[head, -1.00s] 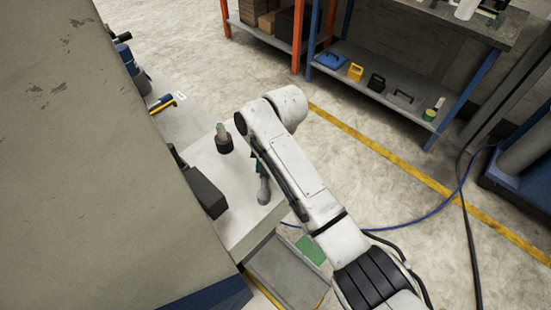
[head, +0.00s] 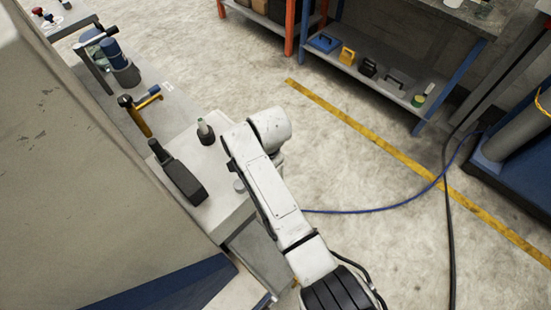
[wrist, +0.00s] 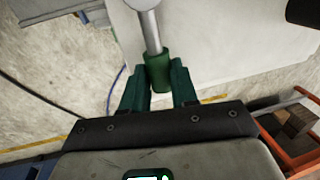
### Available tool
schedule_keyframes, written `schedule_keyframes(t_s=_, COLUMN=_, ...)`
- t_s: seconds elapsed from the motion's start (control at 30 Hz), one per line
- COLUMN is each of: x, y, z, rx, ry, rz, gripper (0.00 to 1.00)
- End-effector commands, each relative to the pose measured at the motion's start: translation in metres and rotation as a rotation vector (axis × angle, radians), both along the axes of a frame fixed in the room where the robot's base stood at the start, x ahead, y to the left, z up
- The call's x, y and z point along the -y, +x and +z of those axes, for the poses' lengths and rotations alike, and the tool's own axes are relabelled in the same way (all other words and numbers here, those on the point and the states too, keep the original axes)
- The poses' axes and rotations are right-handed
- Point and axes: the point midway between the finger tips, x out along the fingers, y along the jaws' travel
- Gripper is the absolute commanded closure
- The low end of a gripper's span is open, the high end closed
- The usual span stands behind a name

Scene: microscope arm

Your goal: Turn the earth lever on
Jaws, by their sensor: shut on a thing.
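The earth lever, a grey rod (wrist: 148,30) with a dark green grip (wrist: 158,72), shows in the wrist view in front of a pale cabinet face. My gripper (wrist: 158,88) has its two green fingers on either side of the green grip and is shut on it. The rod runs up from the grip to a round pale pivot at the top edge. In the head view my arm hides the gripper and the grip; only a grey round piece (head: 240,186) shows beside the arm on the pale cabinet top (head: 222,208).
A black handle (head: 180,178) and an upright green-topped post (head: 205,132) stand on the same cabinet, close to my arm. A large grey panel (head: 70,170) fills the left. A shelf (head: 375,80) stands at the back.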

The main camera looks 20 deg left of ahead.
Motion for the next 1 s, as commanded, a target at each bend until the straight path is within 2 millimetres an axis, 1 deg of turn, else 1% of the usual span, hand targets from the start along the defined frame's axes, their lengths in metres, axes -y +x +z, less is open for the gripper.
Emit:
schedule_keyframes(t_s=0.1, x=-0.0096, y=-0.0041, z=0.0009, rx=0.002, ry=0.001, rz=-0.009, gripper=1.0)
schedule_keyframes(t_s=0.2, x=-0.0126, y=-0.0057, z=0.0009, rx=0.002, ry=0.001, rz=-0.016, gripper=1.0)
schedule_keyframes(t_s=0.57, x=-0.0128, y=-0.0062, z=0.0007, rx=0.001, ry=0.0, rz=-0.021, gripper=1.0)
schedule_keyframes(t_s=0.6, x=-0.0127, y=-0.0061, z=0.0007, rx=0.001, ry=0.0, rz=-0.021, gripper=0.7)
schedule_keyframes(t_s=0.83, x=-0.0129, y=-0.0065, z=0.0005, rx=0.001, ry=0.001, rz=-0.018, gripper=0.48)
schedule_keyframes(t_s=0.87, x=-0.0129, y=-0.0064, z=0.0004, rx=0.001, ry=0.001, rz=-0.018, gripper=0.46)
schedule_keyframes(t_s=1.0, x=-0.013, y=-0.0066, z=0.0003, rx=0.001, ry=0.001, rz=-0.017, gripper=0.46)
